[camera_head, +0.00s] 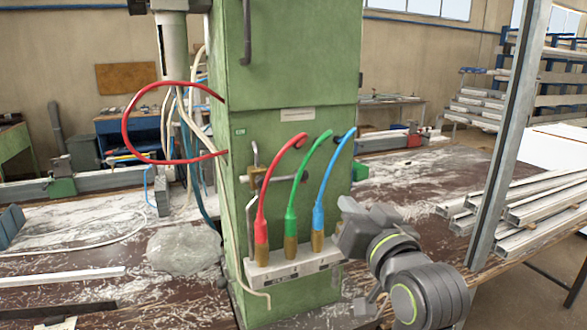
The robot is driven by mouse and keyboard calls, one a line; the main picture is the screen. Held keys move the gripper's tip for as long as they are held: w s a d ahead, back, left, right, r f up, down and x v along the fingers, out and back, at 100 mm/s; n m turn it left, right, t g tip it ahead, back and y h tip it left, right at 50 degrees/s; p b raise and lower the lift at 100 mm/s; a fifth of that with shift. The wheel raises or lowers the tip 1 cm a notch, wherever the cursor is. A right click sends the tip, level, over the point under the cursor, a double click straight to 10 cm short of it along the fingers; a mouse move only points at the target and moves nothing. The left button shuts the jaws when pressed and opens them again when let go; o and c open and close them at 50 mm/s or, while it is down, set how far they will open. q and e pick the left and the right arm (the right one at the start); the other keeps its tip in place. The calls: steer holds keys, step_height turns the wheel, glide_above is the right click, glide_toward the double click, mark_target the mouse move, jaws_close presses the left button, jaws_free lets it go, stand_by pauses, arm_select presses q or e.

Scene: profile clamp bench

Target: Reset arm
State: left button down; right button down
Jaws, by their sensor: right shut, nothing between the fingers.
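My right gripper (346,229) comes in from the lower right on its dark grey arm with yellow-green rings. It is shut and empty, beside the green machine column (297,65). Close to its left in the picture is a blue hose (327,190) with a brass end. A green hose (300,190) and a red hose (270,190) stand left of it, also with brass ends, upright on a pale manifold block (290,270) at the column's front. I cannot tell the gap between the gripper and the blue hose. My left gripper is not in view.
A brass valve (256,177) with a lever sits on the column, left of the red hose. A red cable loop (124,125) sticks out on the left. A metal post (508,140) and stacked aluminium profiles (540,197) stand on the right. The worn bench (400,190) is partly clear behind the arm.

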steer(key=s+d+f+g+h, duration=0.1)
steer(key=s+d+f+g, duration=0.25)
steer(key=f, duration=0.65)
steer(key=s+d+f+g+h, duration=0.2)
steer(key=s+d+f, duration=0.15)
steer(key=f, duration=0.55)
steer(key=s+d+f+g+h, duration=0.1)
steer(key=s+d+f+g, duration=0.2)
steer(key=f, duration=0.7)
steer(key=s+d+f+g+h, duration=0.1)
steer(key=s+d+f+g, duration=0.25)
steer(key=s+f, duration=0.55)
steer(key=s+d+f+g+h, duration=0.1)
steer(key=s+d+f+g, duration=0.25)
steer(key=s, duration=0.95)
step_height(320, 180, down, 25)
steer(key=d, duration=0.2)
steer(key=s+a+f+g+y, duration=0.1)
steer(key=s+f, duration=1.3)
steer(key=f, duration=0.2)
steer(key=shift+s+a+f, duration=0.15)
steer(key=shift+s+a, duration=0.05)
steer(key=shift+a, duration=0.1)
